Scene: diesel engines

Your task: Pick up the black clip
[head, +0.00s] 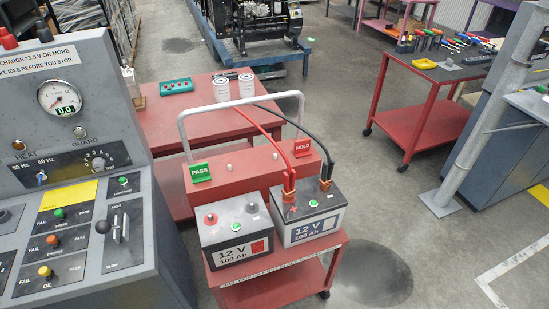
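The black clip (326,173) stands upright at the right terminal of the right-hand 12 V battery (311,214), with copper-coloured jaws at its lower end. A black cable (296,121) runs from its top up and left toward the cart's handle. A red clip (289,187) stands at the left terminal of the same battery, on a red cable. I cannot tell how firmly either clip grips its terminal. My gripper is not in view.
A second 12 V battery (235,229) stands left on the red cart (285,283), its terminals bare of clips. Behind are a red box (240,172) with PASS and HOLD signs and a grey handle (185,125). A control console (80,150) fills the left.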

